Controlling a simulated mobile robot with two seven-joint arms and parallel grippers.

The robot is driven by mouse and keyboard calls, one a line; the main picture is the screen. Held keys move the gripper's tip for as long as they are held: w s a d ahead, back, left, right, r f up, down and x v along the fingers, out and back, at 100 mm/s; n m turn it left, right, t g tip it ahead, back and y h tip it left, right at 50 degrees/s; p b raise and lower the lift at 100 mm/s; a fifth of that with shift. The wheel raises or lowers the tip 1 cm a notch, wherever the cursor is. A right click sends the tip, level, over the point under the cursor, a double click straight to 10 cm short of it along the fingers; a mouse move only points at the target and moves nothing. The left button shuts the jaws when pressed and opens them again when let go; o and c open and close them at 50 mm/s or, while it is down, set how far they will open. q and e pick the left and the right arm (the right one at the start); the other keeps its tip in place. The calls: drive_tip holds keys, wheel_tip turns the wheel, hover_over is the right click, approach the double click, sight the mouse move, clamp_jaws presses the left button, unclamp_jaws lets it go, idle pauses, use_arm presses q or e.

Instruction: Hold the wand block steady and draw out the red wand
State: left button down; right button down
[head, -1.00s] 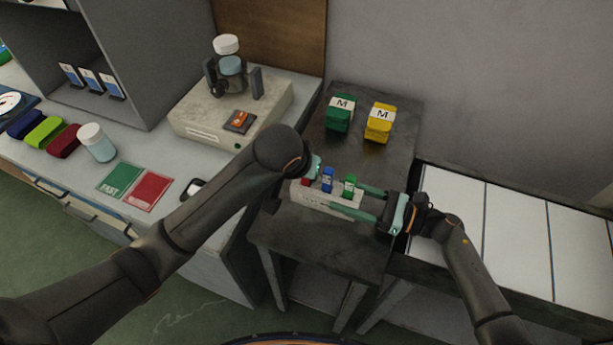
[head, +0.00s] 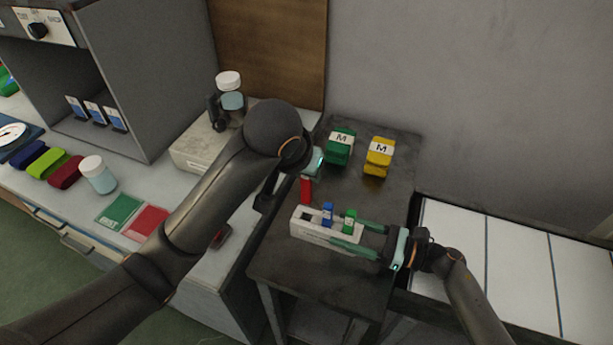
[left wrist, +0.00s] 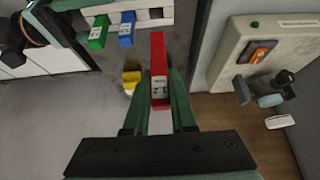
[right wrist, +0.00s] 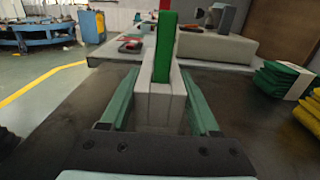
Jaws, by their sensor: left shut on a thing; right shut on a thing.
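The pale wand block (head: 325,236) sits on the dark table, with a dark open slot at its left end. The blue wand (head: 327,214) and green wand (head: 349,221) stand upright in it. My left gripper (left wrist: 160,92) is shut on the red wand (left wrist: 159,55). In the head view the red wand (head: 306,190) hangs above the empty slot, apart from the block. The left fingertips are mostly hidden there.
A green bundle (head: 340,147) and a yellow bundle (head: 379,156), marked M, lie at the back of the dark table. A white-topped counter with a jar (head: 98,175) is to the left. White panels (head: 515,240) lie to the right.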

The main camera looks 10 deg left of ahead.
drive_tip(key=shift+c, duration=0.2)
unclamp_jaws()
drive_tip(key=shift+d, duration=0.1)
drive_tip(key=v, duration=1.1)
drive_tip(key=shift+d, duration=0.4)
drive_tip(key=shift+s+a, duration=0.1)
drive_tip(key=shift+s, duration=0.1)
